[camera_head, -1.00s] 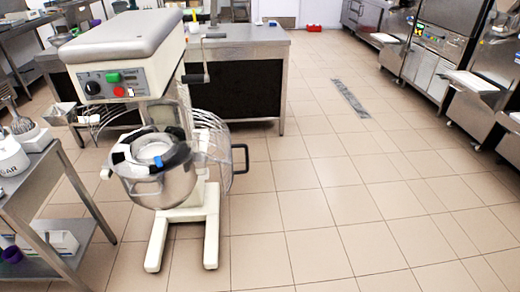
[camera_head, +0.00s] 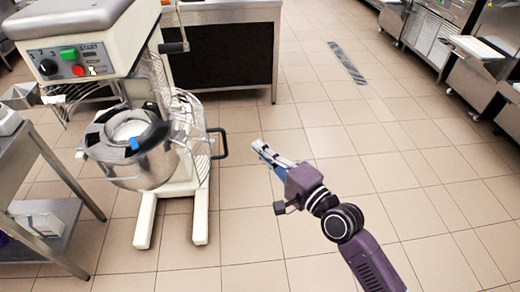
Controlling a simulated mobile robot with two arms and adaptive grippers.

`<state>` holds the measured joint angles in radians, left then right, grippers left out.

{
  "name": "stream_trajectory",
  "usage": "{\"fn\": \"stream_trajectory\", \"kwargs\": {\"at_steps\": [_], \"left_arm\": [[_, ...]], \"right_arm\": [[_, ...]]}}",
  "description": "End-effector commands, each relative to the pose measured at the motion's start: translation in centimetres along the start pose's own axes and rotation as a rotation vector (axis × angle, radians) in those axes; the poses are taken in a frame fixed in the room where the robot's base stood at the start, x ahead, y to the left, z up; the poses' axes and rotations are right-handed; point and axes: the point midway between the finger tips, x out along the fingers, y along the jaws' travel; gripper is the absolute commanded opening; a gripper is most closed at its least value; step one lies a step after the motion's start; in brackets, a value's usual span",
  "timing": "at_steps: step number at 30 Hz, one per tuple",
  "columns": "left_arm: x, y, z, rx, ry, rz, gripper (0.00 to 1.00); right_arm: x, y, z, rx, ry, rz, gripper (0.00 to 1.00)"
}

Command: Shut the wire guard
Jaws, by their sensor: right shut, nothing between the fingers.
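The wire guard (camera_head: 190,128) stands swung open on the right side of the floor mixer, beside the bowl. Its black handle (camera_head: 223,144) sticks out to the right. The steel bowl (camera_head: 140,168) sits below the mixer head (camera_head: 75,55), with a dark and pale ring and a blue clip at its top. My right gripper (camera_head: 260,148) is shut and empty, pointing left toward the handle, with a gap of floor between them in the picture. My left gripper is not in view.
A steel table (camera_head: 30,160) stands close on the left of the mixer. A counter with a black front (camera_head: 225,55) is behind it. Steel machines (camera_head: 445,30) line the far right. The tiled floor (camera_head: 300,240) is open in the middle and right.

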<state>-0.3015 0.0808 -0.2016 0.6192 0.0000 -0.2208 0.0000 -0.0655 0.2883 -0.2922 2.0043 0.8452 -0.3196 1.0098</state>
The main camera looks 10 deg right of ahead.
Motion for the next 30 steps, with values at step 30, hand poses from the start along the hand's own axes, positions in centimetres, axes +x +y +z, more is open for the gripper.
{"fn": "stream_trajectory", "kwargs": {"at_steps": [30], "left_arm": [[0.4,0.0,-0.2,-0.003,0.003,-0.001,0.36]], "right_arm": [[5.9,0.1,3.7,-0.003,0.002,0.001,0.0]]}}
